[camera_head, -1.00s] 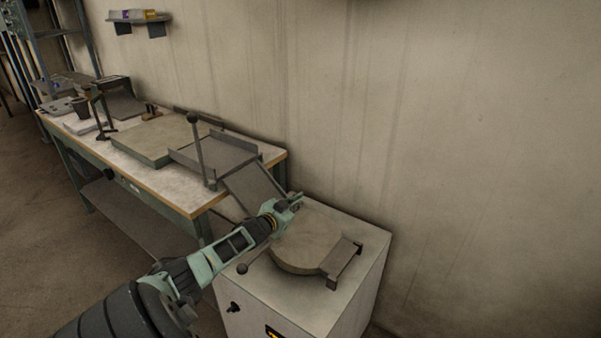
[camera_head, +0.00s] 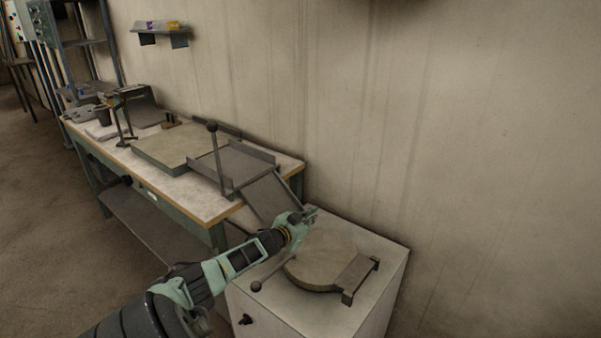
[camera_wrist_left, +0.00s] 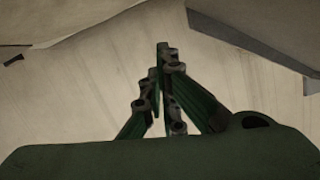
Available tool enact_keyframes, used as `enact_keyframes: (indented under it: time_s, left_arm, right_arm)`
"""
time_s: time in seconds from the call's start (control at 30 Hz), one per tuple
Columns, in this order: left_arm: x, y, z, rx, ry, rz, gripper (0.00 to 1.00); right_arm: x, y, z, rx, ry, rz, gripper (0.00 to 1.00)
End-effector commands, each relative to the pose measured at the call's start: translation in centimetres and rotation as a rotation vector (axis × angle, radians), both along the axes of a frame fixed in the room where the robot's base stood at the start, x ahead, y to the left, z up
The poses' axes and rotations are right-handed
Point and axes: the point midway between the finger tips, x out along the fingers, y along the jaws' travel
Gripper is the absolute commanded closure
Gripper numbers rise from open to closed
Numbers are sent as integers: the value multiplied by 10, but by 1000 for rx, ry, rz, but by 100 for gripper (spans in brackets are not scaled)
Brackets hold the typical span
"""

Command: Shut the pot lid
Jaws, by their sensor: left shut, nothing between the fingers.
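The pot is a pale box-shaped cabinet (camera_head: 375,298) at the lower centre of the head view. Its round grey-brown lid (camera_head: 322,262) lies flat on the top, with a dark bracket (camera_head: 360,277) at its right side. A handle rod with a ball knob (camera_head: 257,286) sticks out at the lid's left. My left gripper (camera_head: 310,212) is shut and empty at the lid's far-left edge; I cannot tell whether it touches the lid. Its closed fingers (camera_wrist_left: 163,62) also show in the left wrist view. My right gripper is not in view.
A workbench (camera_head: 205,205) stands to the left, with a flat slab (camera_head: 165,150) and a metal tray (camera_head: 243,165) whose chute slopes towards the pot. An upright rod with a ball (camera_head: 212,127) stands by the tray.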

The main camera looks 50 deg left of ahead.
Motion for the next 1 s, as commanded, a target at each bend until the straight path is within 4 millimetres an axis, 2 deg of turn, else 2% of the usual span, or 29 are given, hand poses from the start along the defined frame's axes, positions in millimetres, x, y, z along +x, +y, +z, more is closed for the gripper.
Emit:
enact_keyframes:
  time_s: [0.03, 0.23, 0.27, 0.3, 0.8, 1.0]
  left_arm:
    - [2, -1, 12, 0, -2, 0, 100]
    - [8, -6, 46, -1, -3, -1, 100]
    - [1, -8, 35, -3, 3, -3, 100]
    - [-5, -9, 35, -3, 3, -3, 100]
    - [-68, -23, 52, 0, 2, -2, 100]
    - [-83, -27, 56, -1, 0, -2, 100]
  right_arm:
    - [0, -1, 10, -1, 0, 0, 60]
    - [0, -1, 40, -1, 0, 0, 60]
    - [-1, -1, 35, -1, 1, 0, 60]
    - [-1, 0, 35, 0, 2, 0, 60]
    - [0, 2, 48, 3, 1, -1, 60]
    - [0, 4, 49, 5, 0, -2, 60]
